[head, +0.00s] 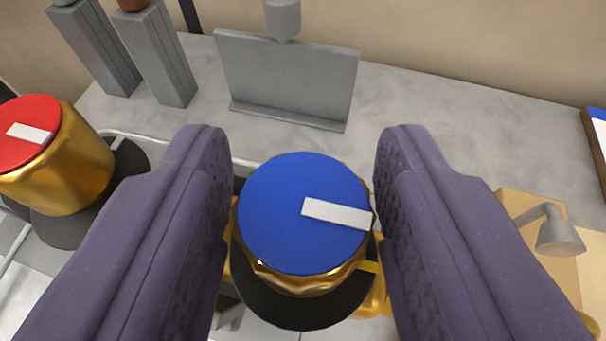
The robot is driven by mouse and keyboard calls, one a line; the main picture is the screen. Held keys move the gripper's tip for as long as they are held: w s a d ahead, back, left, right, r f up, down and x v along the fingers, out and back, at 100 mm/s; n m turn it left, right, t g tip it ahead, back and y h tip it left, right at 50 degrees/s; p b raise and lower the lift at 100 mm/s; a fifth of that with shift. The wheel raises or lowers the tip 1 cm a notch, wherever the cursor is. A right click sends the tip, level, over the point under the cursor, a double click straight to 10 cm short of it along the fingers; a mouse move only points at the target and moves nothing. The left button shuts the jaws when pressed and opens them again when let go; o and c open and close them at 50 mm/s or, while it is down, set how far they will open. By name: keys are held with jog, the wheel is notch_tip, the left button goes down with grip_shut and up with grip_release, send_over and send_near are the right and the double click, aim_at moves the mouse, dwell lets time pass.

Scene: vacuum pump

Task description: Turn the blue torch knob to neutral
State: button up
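The blue torch knob (275,220) is in the middle of the head view, with a blue round top and a gold ridged side. A white pointer mark (337,214) on its top points right and slightly toward the bottom of the picture. A black collar (290,306) lies beneath it, with a yellow mark (369,267) at its right. My gripper (303,150) is open, its two purple fingers on either side of the knob. The right finger is very close to the knob; whether it touches I cannot tell. A gap shows at the left finger.
A red-topped gold knob (75,172) on a black collar stands at the left. Behind are a grey upright plate (287,78) and grey posts (160,52). A small grey lamp-shaped part (558,236) is at the right. Bare grey surface (450,125) lies behind the right finger.

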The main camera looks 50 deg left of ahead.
jog(key=c, duration=0.6)
jog(key=shift+c, duration=0.2)
